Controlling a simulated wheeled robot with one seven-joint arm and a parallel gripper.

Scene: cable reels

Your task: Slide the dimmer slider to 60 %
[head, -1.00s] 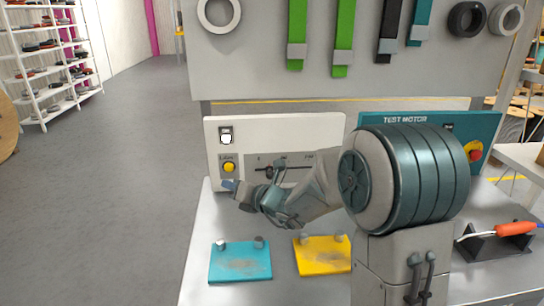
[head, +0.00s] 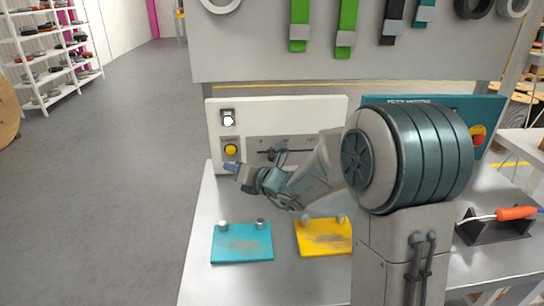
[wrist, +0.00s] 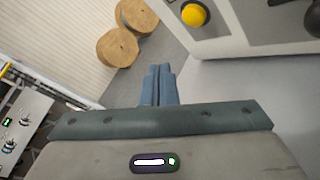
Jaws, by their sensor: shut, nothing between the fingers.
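The dimmer slider (head: 268,153) is a dark knob on a grey scale plate on the white control panel (head: 300,108). It appears left of the scale's middle mark; my arm hides part of the track's right side. A dark rounded knob (wrist: 312,20), probably the slider, shows at the wrist view's upper right edge. My gripper (head: 231,168) is in front of the panel's lower left, apart from the slider and pointing left. Its blue fingers (wrist: 158,85) are together and empty in the wrist view.
A yellow button (head: 231,150) and a white switch (head: 228,119) are left of the slider. A cyan board (head: 242,257) and a yellow board (head: 324,240) lie on the bench below my arm. A teal test motor panel (head: 490,115) stands at right.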

